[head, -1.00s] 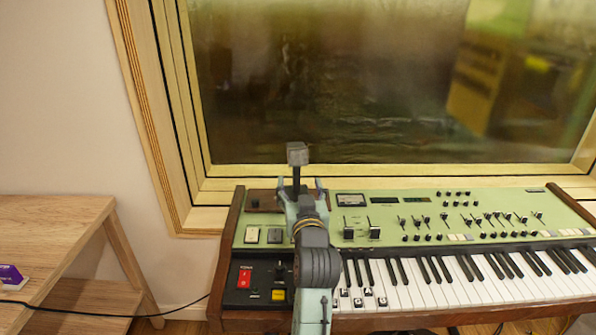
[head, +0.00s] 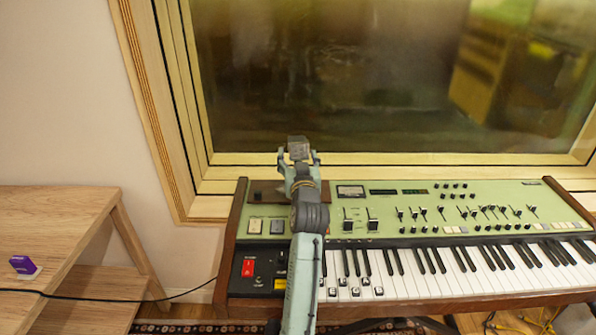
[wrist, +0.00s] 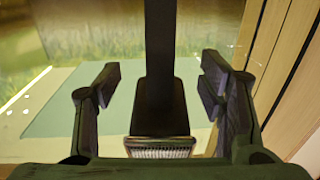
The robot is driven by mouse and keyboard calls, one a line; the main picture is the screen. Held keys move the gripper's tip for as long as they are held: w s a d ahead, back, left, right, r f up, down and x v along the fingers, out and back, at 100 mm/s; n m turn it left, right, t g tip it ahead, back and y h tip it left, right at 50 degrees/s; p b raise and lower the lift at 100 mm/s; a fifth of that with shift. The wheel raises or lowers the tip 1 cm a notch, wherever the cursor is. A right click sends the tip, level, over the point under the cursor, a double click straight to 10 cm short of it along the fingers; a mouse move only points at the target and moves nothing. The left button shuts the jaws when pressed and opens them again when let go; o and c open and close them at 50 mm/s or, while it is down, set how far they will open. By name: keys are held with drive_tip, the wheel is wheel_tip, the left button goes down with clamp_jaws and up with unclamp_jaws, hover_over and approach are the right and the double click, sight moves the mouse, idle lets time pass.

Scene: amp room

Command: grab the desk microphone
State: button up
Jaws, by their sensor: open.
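The desk microphone (head: 299,148) has a grey, boxy head and stands on top of the keyboard's back part, in front of the window. In the head view my gripper (head: 298,159) hides its lower part. In the wrist view the microphone's dark stem (wrist: 160,50) runs down the middle, with a meshed grey head at the near end. My gripper (wrist: 160,82) is open, with one finger on each side of the microphone. A gap shows between each finger and the microphone, so neither seems to touch it.
A green keyboard (head: 450,203) with wooden ends, knobs and sliders lies under my arm. A wood-framed window (head: 400,158) is close behind.

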drive_tip(key=shift+c, duration=0.2)
clamp_jaws()
idle(0.6)
drive_tip(key=shift+r, duration=0.1)
idle(0.4)
